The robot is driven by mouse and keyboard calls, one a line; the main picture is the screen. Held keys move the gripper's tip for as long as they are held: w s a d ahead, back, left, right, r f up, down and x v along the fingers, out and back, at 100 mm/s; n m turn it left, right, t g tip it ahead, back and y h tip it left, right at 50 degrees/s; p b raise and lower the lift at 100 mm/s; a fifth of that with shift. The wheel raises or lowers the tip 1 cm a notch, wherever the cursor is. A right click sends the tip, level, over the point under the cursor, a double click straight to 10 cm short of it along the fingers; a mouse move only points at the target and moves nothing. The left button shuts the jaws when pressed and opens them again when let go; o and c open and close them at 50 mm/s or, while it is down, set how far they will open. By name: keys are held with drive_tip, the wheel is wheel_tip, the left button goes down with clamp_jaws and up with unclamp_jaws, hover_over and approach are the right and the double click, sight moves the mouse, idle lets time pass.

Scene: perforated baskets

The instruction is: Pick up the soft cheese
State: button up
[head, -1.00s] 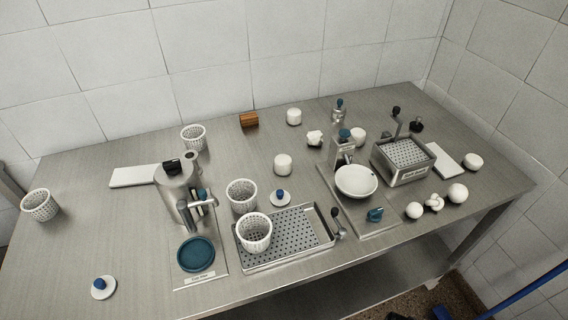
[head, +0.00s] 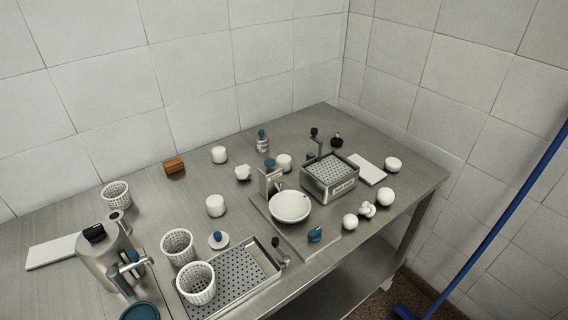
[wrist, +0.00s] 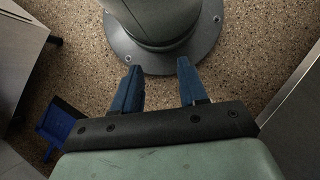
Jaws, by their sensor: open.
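Several small white pieces that look like cheeses stand on the steel table. Short cylinders are at the back (head: 219,155), nearer the middle (head: 215,206), behind the white bowl (head: 284,160) and at the far right (head: 393,165). Two smooth round ones (head: 350,222) (head: 385,197) and a knotted one (head: 367,210) sit near the right front edge. Another knotted one (head: 242,173) is left of the bowl. I cannot tell which is the soft cheese. My gripper (wrist: 157,82) is open and empty over the speckled floor in the wrist view, away from the table; the head view does not show it.
White perforated baskets (head: 116,194) (head: 177,246) (head: 196,283) stand at the left, one on a perforated tray (head: 262,291). A metal pot (head: 105,262), the white bowl (head: 290,207) and a steel box with perforated top (head: 329,184) crowd the table. A blue pole (head: 497,218) stands right.

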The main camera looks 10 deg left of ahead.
drive_tip(key=o, duration=0.9)
